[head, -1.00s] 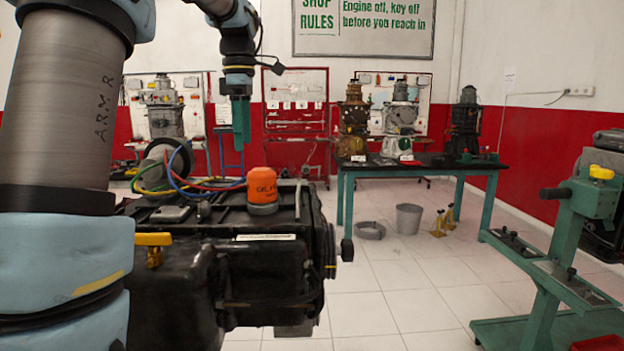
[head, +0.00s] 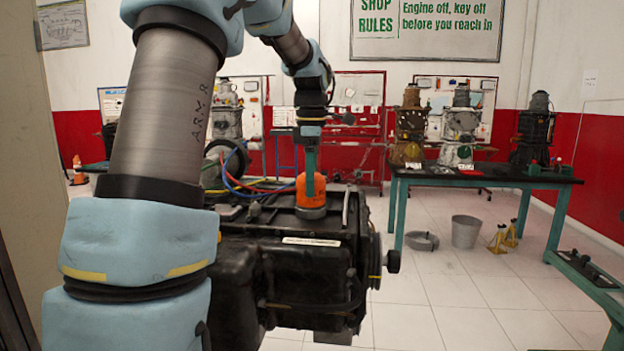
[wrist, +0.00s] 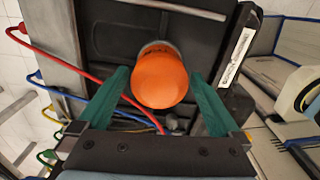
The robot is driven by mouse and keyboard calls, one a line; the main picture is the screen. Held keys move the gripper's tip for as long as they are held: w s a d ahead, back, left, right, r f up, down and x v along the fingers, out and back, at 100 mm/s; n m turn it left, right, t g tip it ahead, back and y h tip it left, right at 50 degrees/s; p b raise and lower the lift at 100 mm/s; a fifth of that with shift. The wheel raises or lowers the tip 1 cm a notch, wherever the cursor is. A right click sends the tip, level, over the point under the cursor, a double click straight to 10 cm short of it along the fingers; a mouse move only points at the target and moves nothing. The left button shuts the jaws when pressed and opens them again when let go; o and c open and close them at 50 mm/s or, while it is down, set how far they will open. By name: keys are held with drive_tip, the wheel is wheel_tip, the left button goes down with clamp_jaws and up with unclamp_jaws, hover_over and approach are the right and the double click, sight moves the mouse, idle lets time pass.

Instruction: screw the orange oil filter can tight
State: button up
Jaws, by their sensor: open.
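The orange oil filter can (head: 311,191) stands upright on top of the black engine (head: 315,258), on a grey round base. In the wrist view the can (wrist: 160,80) shows from above, in the middle. My gripper (head: 310,185) has green fingers and points down at the can in the head view, covering part of it. In the wrist view my gripper (wrist: 160,88) is open, with one finger on each side of the can and gaps showing between fingers and can. I cannot tell how far down the fingers reach along the can.
Red, blue, yellow and green cables (head: 238,180) run beside the can; the red one (wrist: 75,70) passes near the left finger. A dark bench (head: 470,178) with several engines stands behind, and a bucket (head: 466,231) on the floor.

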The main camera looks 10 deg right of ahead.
drive_tip(key=shift+f, duration=0.15)
drive_tip(key=c, duration=1.2)
